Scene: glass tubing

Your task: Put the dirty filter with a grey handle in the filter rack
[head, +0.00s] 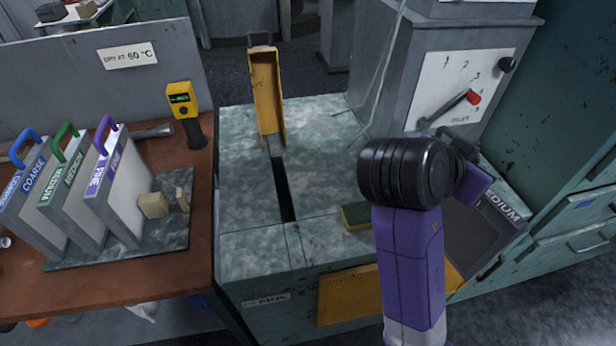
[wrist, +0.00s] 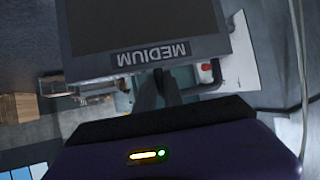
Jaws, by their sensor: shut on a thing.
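The dirty filter (head: 488,238) is a flat panel with a dark face and a MEDIUM label, at the right in the head view, in front of the cabinet. In the wrist view its dark face and upside-down label (wrist: 150,28) fill the top middle. My gripper (wrist: 157,88) is shut on its dark grey handle (wrist: 211,78). I cannot tell which thing is the filter rack.
Clean filters with blue, green and purple handles (head: 102,185) stand on a mat on the left table. A yellow meter (head: 183,103) stands behind them. A sponge (head: 356,216) lies on the bench beside my arm. A red-knobbed lever (head: 473,98) sticks out at the right.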

